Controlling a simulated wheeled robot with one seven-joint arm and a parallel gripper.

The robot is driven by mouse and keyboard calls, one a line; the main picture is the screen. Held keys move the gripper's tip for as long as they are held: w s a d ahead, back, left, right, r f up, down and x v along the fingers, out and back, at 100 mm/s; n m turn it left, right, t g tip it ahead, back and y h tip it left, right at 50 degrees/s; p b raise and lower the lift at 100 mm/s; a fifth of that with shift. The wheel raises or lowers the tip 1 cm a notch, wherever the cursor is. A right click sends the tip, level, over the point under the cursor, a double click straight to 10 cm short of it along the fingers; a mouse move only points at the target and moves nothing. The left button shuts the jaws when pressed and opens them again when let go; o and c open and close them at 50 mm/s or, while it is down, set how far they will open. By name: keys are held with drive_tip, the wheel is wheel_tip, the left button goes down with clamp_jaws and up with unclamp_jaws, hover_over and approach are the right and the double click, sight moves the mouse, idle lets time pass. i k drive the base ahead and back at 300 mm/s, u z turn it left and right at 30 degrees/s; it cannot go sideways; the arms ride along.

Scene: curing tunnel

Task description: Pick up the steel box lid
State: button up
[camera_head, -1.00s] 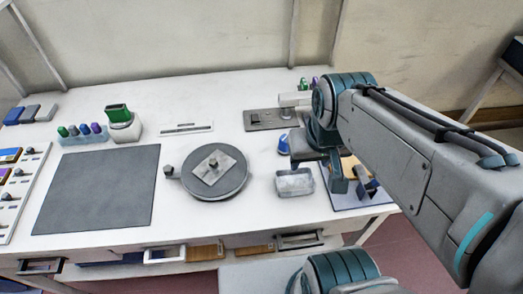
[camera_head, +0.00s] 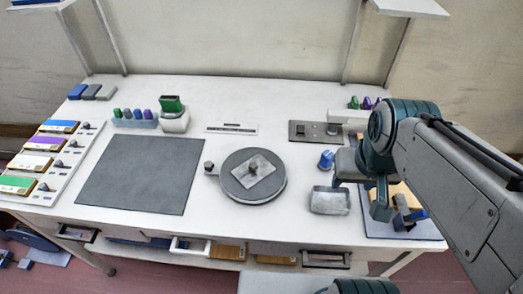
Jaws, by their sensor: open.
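A flat grey rectangular plate with a small dark knob, which looks like the steel box lid (camera_head: 264,165), lies on a round dark turntable (camera_head: 240,190) in the middle of the table. A small open steel box (camera_head: 330,201) stands to the right of the turntable, with its inside showing. My gripper (camera_head: 374,198) is open, over the table's right side, to the right of the steel box and apart from the lid. Its fingertips are partly hidden by its own body, and I see nothing held in it.
A blue knob-like piece (camera_head: 326,160) stands behind the steel box. A dark mat (camera_head: 140,175) lies left of the turntable. A grey plate with fittings (camera_head: 305,131) is at the back. A board with wooden and blue parts (camera_head: 402,228) lies under my arm. Drawers line the table's front.

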sight(256, 169)
drive_tip(key=k, duration=0.5)
drive_tip(key=u, duration=2.25)
drive_tip(key=i, duration=0.8)
drive_tip(key=z, duration=2.8)
